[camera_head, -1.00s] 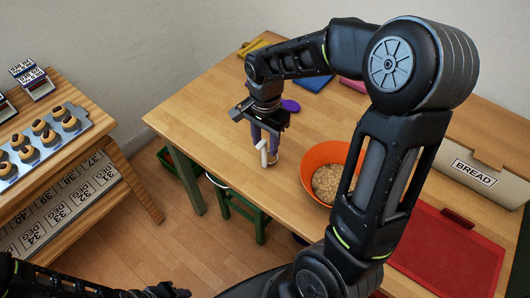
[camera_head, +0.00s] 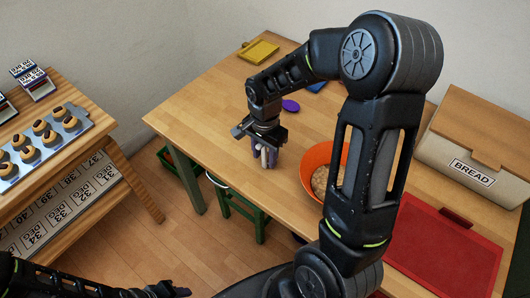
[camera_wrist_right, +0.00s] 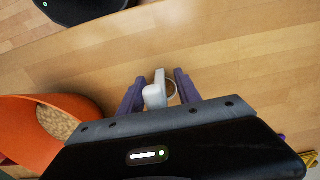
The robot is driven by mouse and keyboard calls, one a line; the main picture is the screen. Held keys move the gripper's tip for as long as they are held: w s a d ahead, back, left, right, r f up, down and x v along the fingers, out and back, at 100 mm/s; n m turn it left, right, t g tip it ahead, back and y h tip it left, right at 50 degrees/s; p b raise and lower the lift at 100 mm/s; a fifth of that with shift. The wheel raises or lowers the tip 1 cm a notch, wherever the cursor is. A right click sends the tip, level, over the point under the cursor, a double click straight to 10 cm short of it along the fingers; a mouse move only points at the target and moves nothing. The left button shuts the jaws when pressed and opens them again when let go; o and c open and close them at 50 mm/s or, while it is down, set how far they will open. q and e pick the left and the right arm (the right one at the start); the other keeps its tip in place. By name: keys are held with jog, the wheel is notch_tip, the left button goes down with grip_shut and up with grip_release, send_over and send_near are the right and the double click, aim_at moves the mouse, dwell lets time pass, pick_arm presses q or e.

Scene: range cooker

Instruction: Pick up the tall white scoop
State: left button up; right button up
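The tall white scoop (camera_head: 263,158) stands on the wooden table, left of the orange bowl. It also shows in the right wrist view (camera_wrist_right: 155,92), with a pale ring or cup part beside its handle. My right gripper (camera_head: 265,153) points down over it. Its two purple fingers (camera_wrist_right: 160,88) are apart, one on each side of the scoop, and a gap shows at least on the right side. The gripper hides part of the scoop in the head view. My left gripper (camera_head: 168,290) is low at the bottom left, dark and partly cut off, away from the table.
The orange bowl (camera_head: 309,164) with oat-like contents stands close to the right of my right gripper. A red tray (camera_head: 445,248) and a bread bin (camera_head: 470,170) are farther right. A purple disc (camera_head: 291,105) and yellow board (camera_head: 259,50) lie behind. The table's left part is clear.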

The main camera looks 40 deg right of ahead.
dwell(0.4)
grip_shut()
dwell(1.3)
